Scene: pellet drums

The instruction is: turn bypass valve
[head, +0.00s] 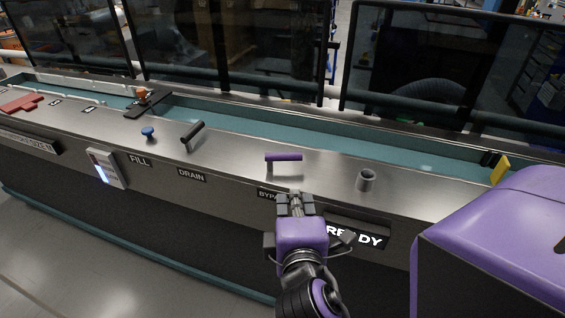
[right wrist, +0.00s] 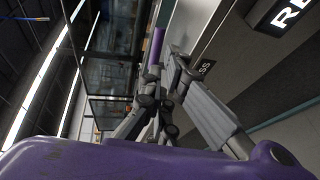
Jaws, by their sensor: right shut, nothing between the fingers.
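The bypass valve has a purple handle (head: 283,157) lying crosswise on the steel counter, above the partly hidden BYPASS label (head: 266,194). The purple handle also shows upright in the right wrist view (right wrist: 157,46), just beyond the fingers. My right gripper (head: 295,197) is shut and empty. It is at the counter's front edge, below the handle in the head view and apart from it. In the right wrist view my right gripper (right wrist: 162,78) points toward the handle. My left gripper is not in view.
A black drain lever (head: 193,132) and a blue fill knob (head: 148,131) stand to the left. A short grey cup (head: 366,180) stands right of the handle. A teal channel (head: 300,138) and glass panels lie behind. A READY sign (head: 372,240) is on the front.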

